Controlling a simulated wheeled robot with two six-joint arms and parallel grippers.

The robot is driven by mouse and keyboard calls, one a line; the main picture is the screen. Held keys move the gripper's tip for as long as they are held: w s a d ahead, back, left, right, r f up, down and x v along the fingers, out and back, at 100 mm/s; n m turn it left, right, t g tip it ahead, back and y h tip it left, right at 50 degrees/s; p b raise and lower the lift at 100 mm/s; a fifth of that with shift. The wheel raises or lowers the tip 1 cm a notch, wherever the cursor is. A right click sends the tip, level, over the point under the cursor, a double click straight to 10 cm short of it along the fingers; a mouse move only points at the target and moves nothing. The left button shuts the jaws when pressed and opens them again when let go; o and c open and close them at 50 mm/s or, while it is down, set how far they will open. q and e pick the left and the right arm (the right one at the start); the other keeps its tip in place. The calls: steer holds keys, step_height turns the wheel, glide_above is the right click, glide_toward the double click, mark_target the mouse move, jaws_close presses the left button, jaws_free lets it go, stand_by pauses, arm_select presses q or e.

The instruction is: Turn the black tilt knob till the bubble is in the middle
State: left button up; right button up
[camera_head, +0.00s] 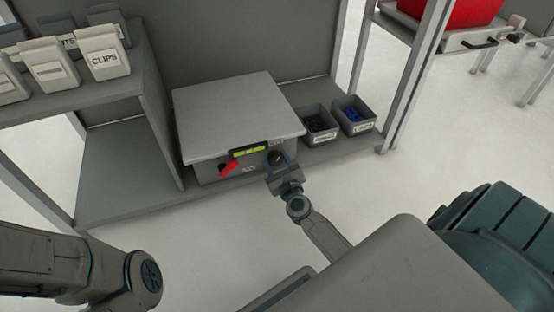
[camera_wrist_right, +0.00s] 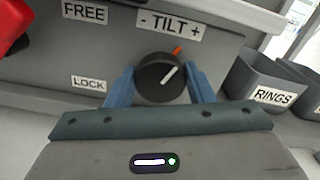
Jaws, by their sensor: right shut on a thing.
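The black tilt knob (camera_wrist_right: 160,78) sits on the front of a grey box under the "- TILT +" label (camera_wrist_right: 171,25). Its white line points up and right, and an orange mark (camera_wrist_right: 177,51) shows above it. My right gripper (camera_wrist_right: 160,88) has its blue fingers on both sides of the knob, shut on it; it also shows in the head view (camera_head: 280,163). The yellow-green bubble level (camera_head: 249,150) is on the box front; the bubble is too small to place. My left arm enters at lower left in the head view; its gripper is out of view.
A red lever (camera_head: 229,169) is left of the knob, near the FREE (camera_wrist_right: 85,13) and LOCK (camera_wrist_right: 88,84) labels. Grey bins (camera_head: 320,125) stand right of the box, close to my right gripper. A shelf with CLIPS boxes (camera_head: 103,52) is at left.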

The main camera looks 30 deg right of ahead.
steer(key=n+p, duration=0.1)
steer(key=n, duration=0.3)
steer(key=shift+a+n+p, duration=0.1)
steer(key=shift+n+p, duration=0.2)
steer(key=shift+p, duration=0.05)
steer(key=shift+n, duration=0.6)
steer(key=shift+f, duration=0.1)
steer(key=o, duration=1)
steer(key=shift+p, duration=0.3)
steer(key=p+v, duration=0.1)
steer(key=v, duration=0.9)
steer(key=shift+s+a, duration=0.2)
steer(key=shift+s, duration=0.15)
